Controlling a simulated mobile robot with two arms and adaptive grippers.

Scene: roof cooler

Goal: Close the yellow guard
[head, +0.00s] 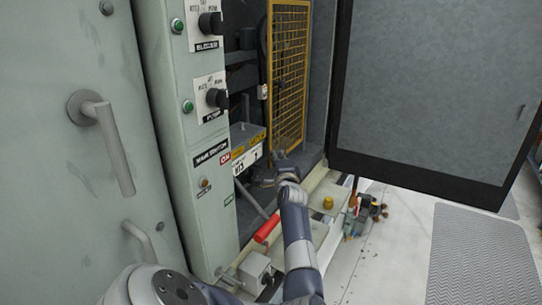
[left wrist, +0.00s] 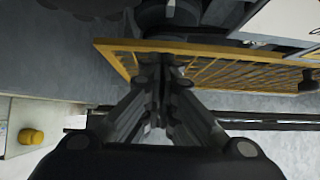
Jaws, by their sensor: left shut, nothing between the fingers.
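The yellow guard (head: 290,72) is a framed mesh panel standing upright in the right part of the cabinet opening, with a dark gap to its left. In the left wrist view the guard (left wrist: 215,68) runs across the picture just beyond the fingers. My left gripper (head: 263,177) is low inside the opening, near the guard's lower edge. Its fingers (left wrist: 163,66) are shut and empty, with the tips close to the yellow frame. I cannot tell whether they touch it. My right gripper is not in view.
A large grey door (head: 435,85) stands open at the right. A green-grey panel with switches (head: 207,100) borders the opening on the left. A red-handled part (head: 267,229) and a small yellow knob (head: 328,203) sit below. A grey mat (head: 485,250) lies on the floor.

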